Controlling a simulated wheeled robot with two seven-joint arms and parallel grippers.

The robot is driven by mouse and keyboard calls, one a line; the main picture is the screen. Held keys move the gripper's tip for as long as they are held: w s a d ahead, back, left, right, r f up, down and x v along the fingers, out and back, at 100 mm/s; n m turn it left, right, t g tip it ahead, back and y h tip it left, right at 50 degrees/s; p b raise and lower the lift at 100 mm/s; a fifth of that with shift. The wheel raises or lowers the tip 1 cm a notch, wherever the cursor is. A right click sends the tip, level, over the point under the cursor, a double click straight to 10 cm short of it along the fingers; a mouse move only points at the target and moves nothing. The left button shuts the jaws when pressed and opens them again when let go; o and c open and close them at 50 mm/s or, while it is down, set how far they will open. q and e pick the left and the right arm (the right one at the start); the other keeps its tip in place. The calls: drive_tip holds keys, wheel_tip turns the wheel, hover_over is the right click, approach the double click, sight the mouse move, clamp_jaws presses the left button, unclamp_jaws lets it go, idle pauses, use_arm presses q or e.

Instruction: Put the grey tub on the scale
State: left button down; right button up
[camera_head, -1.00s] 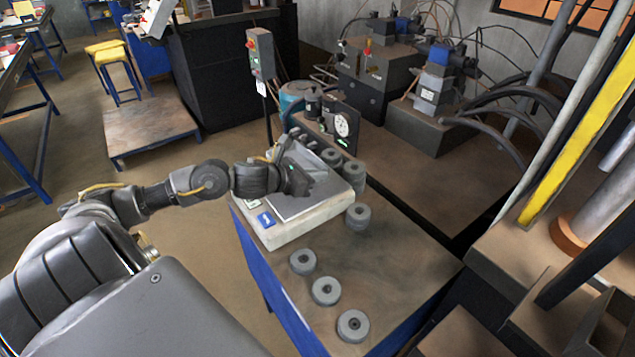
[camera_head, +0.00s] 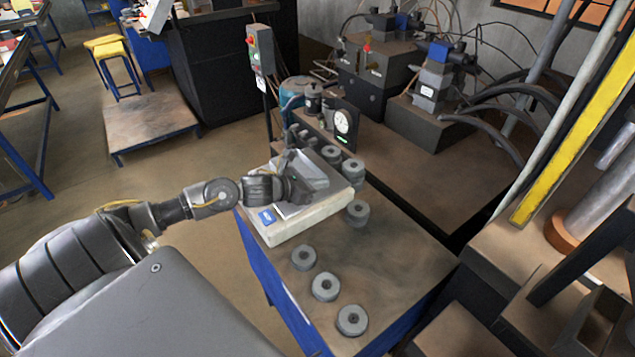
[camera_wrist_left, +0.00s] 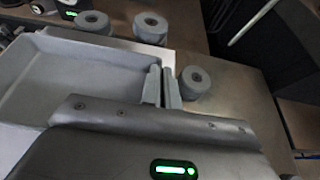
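The scale (camera_head: 305,225) is a pale, low box with a metal top and a blue label, at the far left end of the bench. The grey tub (camera_head: 318,168) is at the scale's top, partly hidden by my left gripper (camera_head: 300,188). In the left wrist view the tub (camera_wrist_left: 85,68) is a shallow open tray, and what shows of its inside looks empty. My left gripper (camera_wrist_left: 163,88) has one finger on either side of the tub's wall, shut on it. I cannot tell whether the tub rests fully on the scale. My right gripper is not in view.
A black dial gauge (camera_head: 343,125) stands behind the scale. A post with a control box (camera_head: 260,55) rises behind it.

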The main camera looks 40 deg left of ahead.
use_arm(q)
drive_tip(key=c, duration=1.7)
unclamp_jaws()
drive_tip(key=shift+r, duration=0.1)
drive_tip(key=shift+r+p, duration=0.1)
drive_tip(key=shift+p, duration=0.2)
drive_tip(key=b+v, duration=0.2)
drive_tip(key=v, duration=0.7)
drive_tip(key=shift+s+a, duration=0.1)
drive_tip(key=shift+s, duration=0.25)
drive_tip(key=shift+p+v, duration=0.3)
drive_tip(key=shift+v, duration=0.8)
